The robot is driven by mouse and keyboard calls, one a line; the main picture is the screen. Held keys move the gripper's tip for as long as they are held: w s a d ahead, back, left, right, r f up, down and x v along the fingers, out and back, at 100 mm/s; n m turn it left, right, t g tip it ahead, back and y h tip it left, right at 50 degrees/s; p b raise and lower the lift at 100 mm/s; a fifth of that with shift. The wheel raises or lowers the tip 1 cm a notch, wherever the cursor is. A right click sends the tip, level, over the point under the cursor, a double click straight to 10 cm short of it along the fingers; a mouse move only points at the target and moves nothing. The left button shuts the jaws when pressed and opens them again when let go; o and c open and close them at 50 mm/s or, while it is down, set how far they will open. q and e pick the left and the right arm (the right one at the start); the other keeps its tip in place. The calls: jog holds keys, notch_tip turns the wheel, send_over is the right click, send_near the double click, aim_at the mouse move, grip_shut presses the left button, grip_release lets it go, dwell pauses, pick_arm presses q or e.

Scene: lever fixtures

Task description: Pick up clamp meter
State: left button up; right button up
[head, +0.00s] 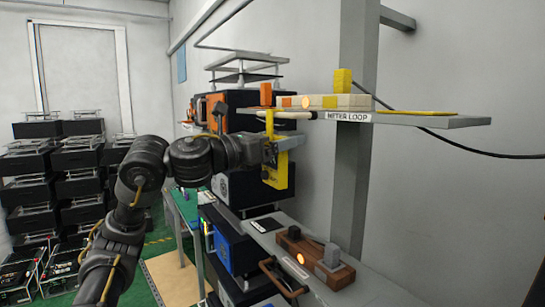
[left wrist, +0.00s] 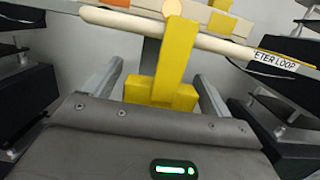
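The yellow clamp meter (head: 275,172) hangs upright by the pale rod (head: 285,115) that juts out from the shelf marked METER LOOP. My left gripper (head: 283,143) is level with the meter's upper body, its grey fingers reaching past it. In the left wrist view, the clamp meter (left wrist: 163,92) stands between the two fingers of the left gripper (left wrist: 168,68). The fingers look spread, one on each side; whether either touches it is hard to tell. The rod (left wrist: 180,30) crosses just beyond the fingertips. My right gripper is in neither view.
The shelf (head: 440,121) carries pale and yellow blocks, on a grey post (head: 357,190). Black equipment boxes (head: 245,185) stack behind the meter. A lower bench (head: 330,285) holds a wooden lever fixture (head: 313,258). Racks of black units (head: 60,165) stand at left.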

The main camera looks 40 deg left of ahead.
aim_at(268, 133)
pick_arm(q)
jog(key=shift+w+d, duration=0.1)
jog(key=shift+w, duration=0.1)
jog(key=c, duration=0.9)
jog(key=shift+c, duration=0.5)
jog(key=shift+s, duration=0.1)
jog(key=shift+r, duration=0.65)
jog(key=b+v, duration=0.1)
jog(key=v, duration=0.1)
jog(key=b+v, duration=0.1)
jog(key=v, duration=0.1)
jog(key=shift+s+r+b, duration=0.15)
jog(key=shift+s+b, duration=0.15)
jog(key=r+b+v, duration=0.2)
jog(key=b+v, duration=0.1)
jog(key=v, duration=1)
jog(key=shift+s+r+b, duration=0.25)
jog(key=shift+b, duration=0.05)
